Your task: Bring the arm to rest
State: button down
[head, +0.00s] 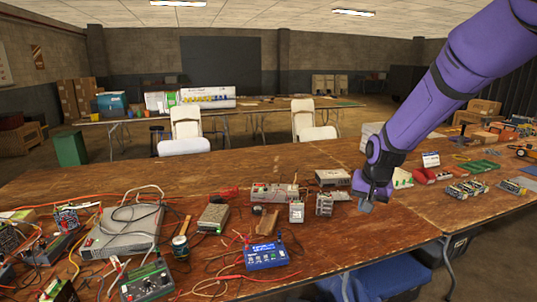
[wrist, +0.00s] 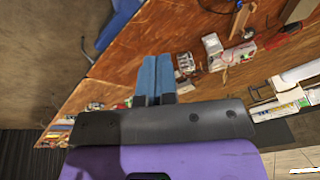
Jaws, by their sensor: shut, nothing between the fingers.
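My arm is purple and reaches in from the upper right in the head view. My gripper (head: 366,205) hangs over the wooden table (head: 345,240), right of the middle. In the wrist view my gripper (wrist: 155,72) shows two blue-grey fingers side by side, shut with nothing between them. The table (wrist: 130,60) lies beyond the fingertips. A small grey metal part (head: 324,204) stands on the table just left of my gripper, apart from it in the head view.
A blue meter (head: 265,256), a green-faced device (head: 147,281), a grey box (head: 122,231) and many loose cables crowd the table's left. Circuit boards (head: 466,189) lie at the right. White chairs (head: 303,118) stand behind. The table's front edge right of the blue meter is fairly clear.

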jog(key=s+d+r+n+t, duration=0.1)
jog(key=s+d+r, duration=0.1)
jog(key=s+r, duration=0.8)
jog(key=s+d+r+n+t, duration=0.1)
jog(key=s+r, duration=0.7)
jog(key=s, duration=0.5)
jog(key=s+d+n, duration=0.1)
jog(key=s, duration=0.9)
jog(key=shift+s+d+r+h, duration=0.15)
jog(key=shift+r+h, duration=0.05)
jog(key=shift+h, duration=0.1)
